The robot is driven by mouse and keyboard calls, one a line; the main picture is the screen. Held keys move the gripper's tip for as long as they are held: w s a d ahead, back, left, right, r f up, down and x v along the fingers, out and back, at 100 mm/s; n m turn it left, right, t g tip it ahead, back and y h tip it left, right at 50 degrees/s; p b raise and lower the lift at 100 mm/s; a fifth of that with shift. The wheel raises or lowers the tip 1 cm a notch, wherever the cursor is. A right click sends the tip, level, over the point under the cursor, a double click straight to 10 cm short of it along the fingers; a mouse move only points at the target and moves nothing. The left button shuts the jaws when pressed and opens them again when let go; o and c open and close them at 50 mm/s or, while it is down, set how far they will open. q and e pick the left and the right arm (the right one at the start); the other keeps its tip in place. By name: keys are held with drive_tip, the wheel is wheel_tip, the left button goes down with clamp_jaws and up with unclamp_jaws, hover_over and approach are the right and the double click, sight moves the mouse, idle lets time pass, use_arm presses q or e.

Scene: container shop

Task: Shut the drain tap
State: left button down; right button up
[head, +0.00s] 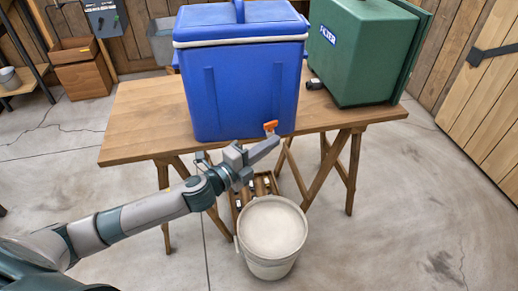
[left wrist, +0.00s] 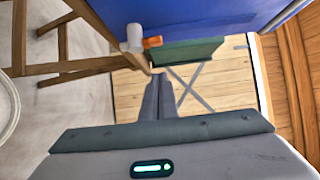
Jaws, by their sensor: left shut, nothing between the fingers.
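The drain tap (head: 270,126) has an orange handle and sits low on the front of the blue cooler (head: 225,95), near its right corner. In the left wrist view the tap's orange handle (left wrist: 153,42) shows beside a pale cylindrical part (left wrist: 134,38). My left gripper (head: 274,141) is shut and empty, its tips just below the tap in the head view. In the left wrist view its fingers (left wrist: 158,78) point toward the tap, with a small gap in the picture. Whether they touch it, I cannot tell. My right gripper is not in view.
The cooler stands on a wooden trestle table (head: 140,118). A white bucket (head: 272,262) with a pale top stands on the floor below the tap. A green box marked FILTER (head: 365,55) stands at the table's right. Open floor lies at the front right.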

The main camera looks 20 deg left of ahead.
sight(265, 128)
use_arm(q)
drive_tip(key=shift+w+a, duration=1.35)
drive_tip(key=shift+a, duration=0.15)
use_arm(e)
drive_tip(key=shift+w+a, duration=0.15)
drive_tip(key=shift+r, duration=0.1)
use_arm(q)
drive_tip(key=shift+w+a+r+p, duration=0.1)
drive_tip(key=shift+w+a+p, duration=0.2)
drive_tip(key=shift+a, duration=0.1)
drive_tip(key=shift+w+a+r+p, duration=0.1)
drive_tip(key=shift+w+a+p, duration=0.05)
drive_tip(key=shift+a+p, duration=0.2)
drive_tip(key=shift+w+a+f, duration=0.15)
drive_tip(key=shift+w+a, duration=0.1)
drive_tip(key=shift+a, duration=0.15)
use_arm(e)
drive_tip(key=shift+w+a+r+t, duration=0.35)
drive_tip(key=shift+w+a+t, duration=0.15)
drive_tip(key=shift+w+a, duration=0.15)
use_arm(q)
drive_tip(key=shift+s+a+f, duration=0.1)
drive_tip(key=shift+s, duration=0.05)
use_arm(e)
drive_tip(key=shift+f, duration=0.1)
